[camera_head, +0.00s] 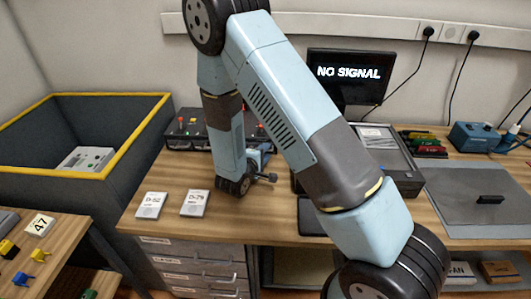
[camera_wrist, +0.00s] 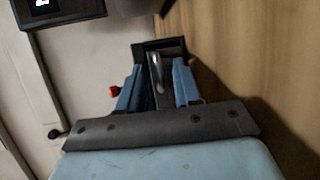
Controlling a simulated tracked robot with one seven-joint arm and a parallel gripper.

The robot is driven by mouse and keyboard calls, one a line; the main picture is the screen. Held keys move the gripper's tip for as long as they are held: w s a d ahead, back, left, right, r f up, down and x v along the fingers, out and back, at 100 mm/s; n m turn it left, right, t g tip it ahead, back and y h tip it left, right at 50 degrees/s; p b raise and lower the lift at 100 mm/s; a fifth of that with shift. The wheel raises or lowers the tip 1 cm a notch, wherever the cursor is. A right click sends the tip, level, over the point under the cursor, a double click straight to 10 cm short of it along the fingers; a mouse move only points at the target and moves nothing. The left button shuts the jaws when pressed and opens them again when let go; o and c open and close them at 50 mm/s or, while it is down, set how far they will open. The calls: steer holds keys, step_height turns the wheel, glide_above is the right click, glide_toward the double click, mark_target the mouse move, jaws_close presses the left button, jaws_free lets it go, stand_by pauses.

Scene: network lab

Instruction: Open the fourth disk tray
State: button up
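A dark disk unit (camera_head: 183,142) with red and green lights stands on the bench against the wall. My lower arm covers part of it, so I cannot pick out the fourth tray. My gripper (camera_head: 264,155) is low over the bench at the unit's right side, partly hidden by my wrist. In the wrist view my gripper (camera_wrist: 162,66) shows two blue fingers standing apart. A dark frame (camera_wrist: 145,46) with a metallic handle-like piece (camera_wrist: 156,72) shows between and beyond them. I cannot tell whether the fingers touch it. A small red part (camera_wrist: 114,92) is left of the fingers.
A monitor reading NO SIGNAL (camera_head: 348,73) stands behind. A dark case (camera_head: 392,143) and grey mat (camera_head: 466,200) are to the right. Two labelled cards, D-52 (camera_head: 151,206) and D-29 (camera_head: 195,204), lie on the bench front. A yellow-rimmed bin (camera_head: 85,174) stands left.

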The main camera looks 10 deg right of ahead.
steer(key=shift+w+d, duration=0.25)
steer(key=shift+w, duration=0.1)
steer(key=c, duration=0.6)
steer(key=shift+s, duration=0.1)
jaws_close()
steer(key=shift+s+f, duration=0.1)
steer(key=shift+f, duration=0.1)
stand_by(0.4)
